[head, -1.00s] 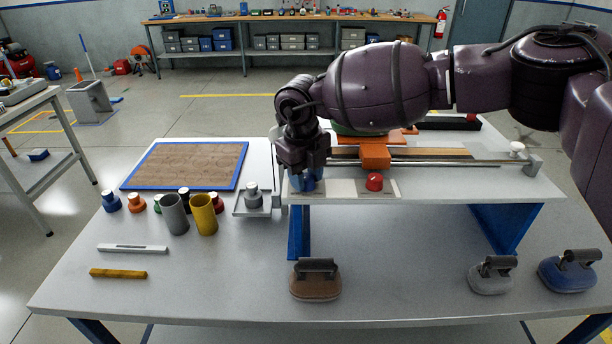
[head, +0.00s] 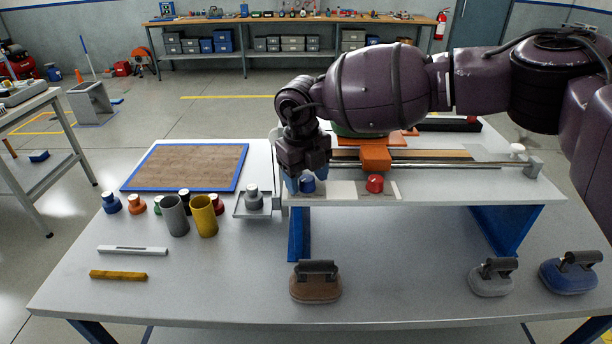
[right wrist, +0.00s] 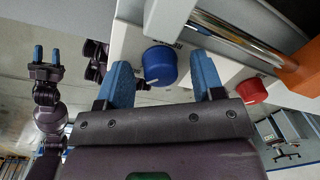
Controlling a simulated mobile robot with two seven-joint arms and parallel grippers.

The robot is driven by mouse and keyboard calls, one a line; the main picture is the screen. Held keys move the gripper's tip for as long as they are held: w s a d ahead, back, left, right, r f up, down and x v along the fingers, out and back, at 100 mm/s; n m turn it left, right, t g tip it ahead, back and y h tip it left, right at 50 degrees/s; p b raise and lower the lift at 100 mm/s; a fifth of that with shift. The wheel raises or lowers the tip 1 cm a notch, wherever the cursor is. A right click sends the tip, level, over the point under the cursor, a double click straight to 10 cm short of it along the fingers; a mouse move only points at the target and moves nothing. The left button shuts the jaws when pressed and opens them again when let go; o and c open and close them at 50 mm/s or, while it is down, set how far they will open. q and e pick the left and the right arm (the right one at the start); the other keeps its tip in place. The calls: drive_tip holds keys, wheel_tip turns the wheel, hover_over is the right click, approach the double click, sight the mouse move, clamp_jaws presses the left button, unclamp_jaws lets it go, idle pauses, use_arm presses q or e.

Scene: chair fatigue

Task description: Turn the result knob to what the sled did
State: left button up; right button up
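A blue knob (head: 307,184) sits on the front edge of the raised white bench, with a white mark on it. An orange block (head: 375,158), possibly the sled, is on the metal rail. My left gripper (right wrist: 46,53) shows open and empty in the right wrist view.
A red knob (head: 375,184) stands right of the blue one. A small scale-like tray (head: 240,211) with a grey weight is left of the bench. Cups, coloured weights, bars and handled blocks stand on the table (head: 220,285).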

sight(303, 179)
wheel_tip(303, 179, up, 11)
drive_tip(key=shift+s+a+b, duration=0.2)
drive_tip(key=shift+a+b, duration=0.15)
drive_tip(key=shift+b, duration=0.1)
drive_tip(key=shift+f, duration=0.1)
